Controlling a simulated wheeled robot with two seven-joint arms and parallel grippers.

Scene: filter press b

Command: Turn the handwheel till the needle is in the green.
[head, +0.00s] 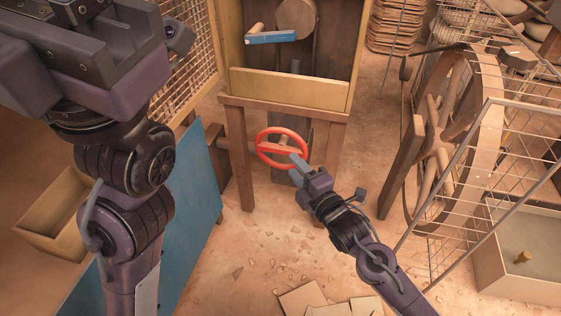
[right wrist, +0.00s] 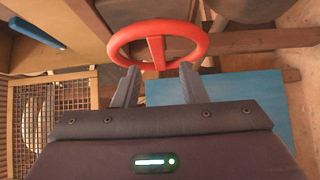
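The red handwheel (head: 283,133) is mounted low between the front legs of a wooden frame; in the right wrist view the handwheel (right wrist: 157,27) shows a ring with a spoke toward me. My right gripper (head: 299,162) is at the wheel's lower right rim. In the right wrist view its two fingers (right wrist: 159,72) stand apart, with the tips at the near rim on either side of the spoke. I cannot tell whether they touch it. My left arm fills the left of the head view, but its fingertips do not show. I see no gauge, needle or green band.
A blue-handled lever (head: 270,37) sits above in the wooden frame (head: 290,88). A blue panel (head: 192,195) stands at left, beside an open wooden box (head: 58,220). A large spoked wheel (head: 440,140) and wire cage (head: 500,190) crowd the right. Broken pieces lie on the floor.

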